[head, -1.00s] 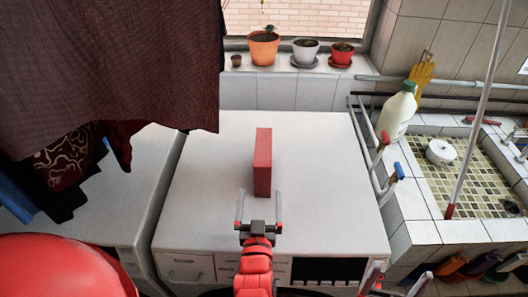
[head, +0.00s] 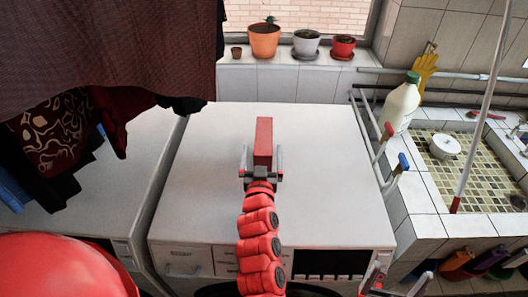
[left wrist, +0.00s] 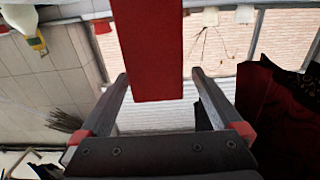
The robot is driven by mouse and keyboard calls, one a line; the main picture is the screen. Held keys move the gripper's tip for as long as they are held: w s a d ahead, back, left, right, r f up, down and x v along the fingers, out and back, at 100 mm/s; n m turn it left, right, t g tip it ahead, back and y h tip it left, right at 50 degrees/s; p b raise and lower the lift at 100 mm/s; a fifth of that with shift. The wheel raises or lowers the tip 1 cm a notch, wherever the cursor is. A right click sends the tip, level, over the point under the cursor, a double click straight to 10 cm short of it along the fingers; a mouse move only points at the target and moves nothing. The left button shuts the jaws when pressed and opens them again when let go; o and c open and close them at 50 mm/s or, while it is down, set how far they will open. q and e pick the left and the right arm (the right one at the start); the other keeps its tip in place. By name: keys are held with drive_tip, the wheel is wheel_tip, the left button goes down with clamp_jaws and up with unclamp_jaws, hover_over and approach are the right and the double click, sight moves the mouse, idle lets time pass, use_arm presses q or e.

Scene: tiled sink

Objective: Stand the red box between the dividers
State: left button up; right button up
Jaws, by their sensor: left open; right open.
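The red box (head: 264,137) stands on the white top of the washing machine (head: 330,160). My left gripper (head: 262,158) is open, with one finger on each side of the box's near end; its lower near part is hidden behind the gripper. In the left wrist view the red box (left wrist: 150,50) reaches down between the open fingers (left wrist: 160,76), with a visible gap on both sides. My right gripper (head: 393,284) is open and empty at the bottom edge, right of the machine's front. I cannot clearly make out the dividers.
Pipes with a red end (head: 388,131) and a blue end (head: 403,161) run along the machine's right side. A white bottle (head: 400,105) stands by the tiled sink (head: 480,180). Dark cloth (head: 110,60) hangs at upper left. The machine top around the box is clear.

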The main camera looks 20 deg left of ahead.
sight(264, 138)
use_arm(q)
drive_tip(key=p+x, duration=0.1)
drive_tip(key=x, duration=0.1)
drive_tip(key=p+x, duration=0.1)
drive_tip(key=shift+w+r, duration=0.25)
drive_tip(key=shift+w, duration=0.15)
drive_tip(key=shift+w+a+f, duration=0.2)
drive_tip(key=shift+w+f, duration=0.05)
drive_tip(key=shift+w, duration=0.4)
clamp_jaws()
